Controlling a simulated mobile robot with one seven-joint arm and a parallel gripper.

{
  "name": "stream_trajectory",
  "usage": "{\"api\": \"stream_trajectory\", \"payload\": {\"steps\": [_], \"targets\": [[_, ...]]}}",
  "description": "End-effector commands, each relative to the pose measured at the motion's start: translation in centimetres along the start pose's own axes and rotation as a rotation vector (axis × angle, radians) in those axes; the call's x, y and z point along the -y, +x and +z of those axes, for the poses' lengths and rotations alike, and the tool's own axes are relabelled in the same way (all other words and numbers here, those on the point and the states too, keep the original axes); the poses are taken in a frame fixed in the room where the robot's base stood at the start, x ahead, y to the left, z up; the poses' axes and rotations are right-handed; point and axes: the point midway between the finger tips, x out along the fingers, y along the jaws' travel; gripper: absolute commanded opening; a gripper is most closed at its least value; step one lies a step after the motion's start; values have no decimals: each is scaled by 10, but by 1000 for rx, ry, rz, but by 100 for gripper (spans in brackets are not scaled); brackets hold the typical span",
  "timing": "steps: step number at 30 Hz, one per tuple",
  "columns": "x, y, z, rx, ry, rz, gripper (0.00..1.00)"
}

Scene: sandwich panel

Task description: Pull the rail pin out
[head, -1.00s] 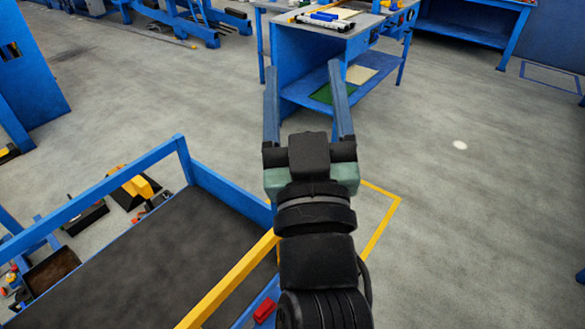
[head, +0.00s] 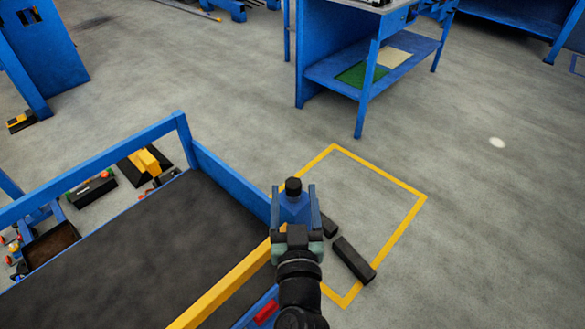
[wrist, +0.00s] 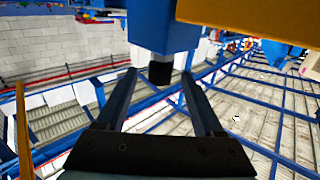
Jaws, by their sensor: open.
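A short black knob (head: 293,183) stands on a blue post (head: 294,208) at the cart's right corner, by the yellow rail (head: 222,287). It may be the rail pin; I cannot be sure. In the wrist view the black knob (wrist: 160,72) sticks out of the blue block (wrist: 162,25), and the picture looks upside down. My gripper (head: 294,190) is open, with one finger on each side of the knob. In the wrist view I see gaps between the knob and both fingers. The pin's lower part is hidden.
A red piece (head: 265,313) sits on the cart's near right side. The dark cart deck (head: 130,250) lies left of my arm. Two dark blocks lie in a yellow floor outline (head: 384,181) at right. A blue workbench (head: 325,60) stands beyond.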

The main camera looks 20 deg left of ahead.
Motion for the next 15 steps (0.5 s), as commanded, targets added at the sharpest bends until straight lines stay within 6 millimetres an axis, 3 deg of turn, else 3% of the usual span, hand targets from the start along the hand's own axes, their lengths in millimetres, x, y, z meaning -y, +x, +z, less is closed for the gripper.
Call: {"api": "stream_trajectory", "payload": {"steps": [6,15], "targets": [[1,37,-2,-1,-2,-2,69],[1,58,-1,-1,-1,-2,69]]}}
